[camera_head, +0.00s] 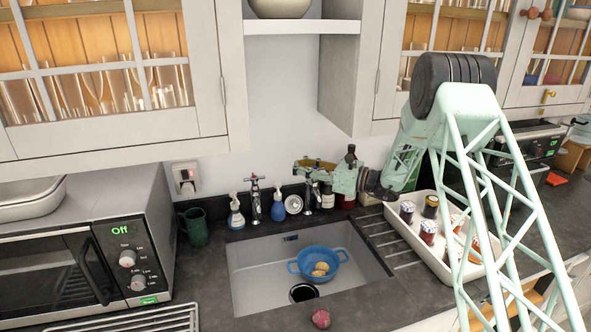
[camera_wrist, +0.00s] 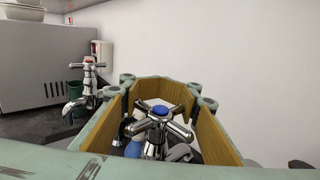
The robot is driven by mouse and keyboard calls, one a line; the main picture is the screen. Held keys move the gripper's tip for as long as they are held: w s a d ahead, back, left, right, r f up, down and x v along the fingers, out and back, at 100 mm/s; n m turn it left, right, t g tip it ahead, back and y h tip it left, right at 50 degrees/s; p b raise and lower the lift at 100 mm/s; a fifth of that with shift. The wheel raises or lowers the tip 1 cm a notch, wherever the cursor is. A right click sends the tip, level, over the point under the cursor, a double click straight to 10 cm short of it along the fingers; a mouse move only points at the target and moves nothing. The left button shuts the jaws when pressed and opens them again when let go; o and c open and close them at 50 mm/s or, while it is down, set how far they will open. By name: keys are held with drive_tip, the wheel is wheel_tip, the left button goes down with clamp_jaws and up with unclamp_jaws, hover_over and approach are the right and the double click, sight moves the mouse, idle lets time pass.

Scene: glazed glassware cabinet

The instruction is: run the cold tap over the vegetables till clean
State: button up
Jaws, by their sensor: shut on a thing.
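The cold tap (camera_wrist: 158,128) has a chrome cross handle with a blue cap. In the wrist view it sits between the wood-lined fingers of my gripper (camera_wrist: 165,100), which is shut on it. In the head view my gripper (camera_head: 325,174) reaches in from the right, over the right-hand tap (camera_head: 308,195), and hides its top. A blue colander (camera_head: 318,263) with yellowish vegetables (camera_head: 320,269) stands in the white sink (camera_head: 262,277). I cannot make out running water. A pinkish-red vegetable (camera_head: 321,318) lies on the counter's front edge.
The other tap (camera_head: 255,201) stands to the left, also in the wrist view (camera_wrist: 84,85). Soap bottles (camera_head: 236,211) stand behind the sink. A white tray (camera_head: 426,245) with jars is on the right, a microwave (camera_head: 85,255) on the left. Glazed cabinets (camera_head: 105,75) hang above.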

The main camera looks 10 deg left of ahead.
sight(319, 170)
drive_tip(key=shift+o, duration=0.2)
drive_tip(key=shift+w+d+m+t+h+b, duration=0.2)
drive_tip(key=shift+w+m+t+h+b, duration=0.3)
drive_tip(key=shift+m+t, duration=0.45)
drive_tip(key=shift+t, duration=0.35)
drive_tip(key=o, duration=1.2)
drive_tip(key=shift+d, duration=0.1)
drive_tip(key=v, duration=1.2)
drive_tip(key=shift+r, duration=0.1)
